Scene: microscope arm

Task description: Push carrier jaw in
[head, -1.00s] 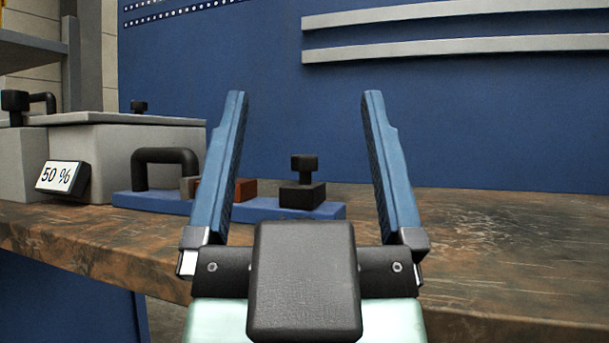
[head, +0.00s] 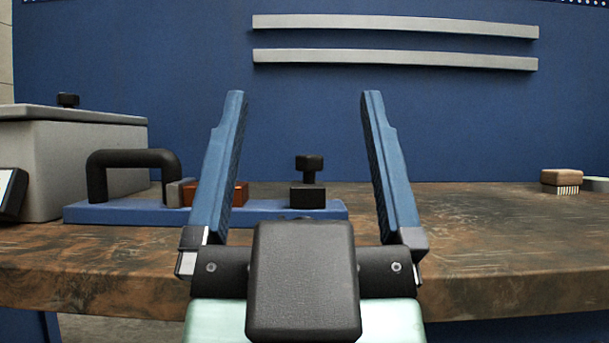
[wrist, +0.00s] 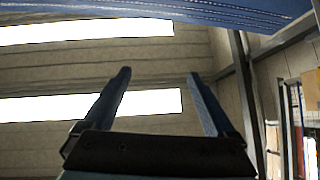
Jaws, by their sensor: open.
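A blue carrier plate (head: 120,212) lies on the workbench, left of centre in the head view. It bears a black arched handle (head: 130,156), a small grey block (head: 177,193), a red-brown block (head: 241,193) and a black block (head: 307,197) with a black knob (head: 309,163) above it. I cannot tell for sure which block is the carrier jaw. My gripper (head: 304,95) is open and empty, its blue fingers pointing up in front of the bench. The left finger hides part of the plate and the red-brown block. The wrist view also shows my gripper (wrist: 158,75) with nothing between its fingers.
A grey lidded box (head: 75,160) stands on the workbench (head: 480,230) at the left, beside the plate. A brush (head: 562,181) lies at the far right. The bench right of the gripper is mostly clear. A blue wall (head: 450,120) with two grey rails stands behind.

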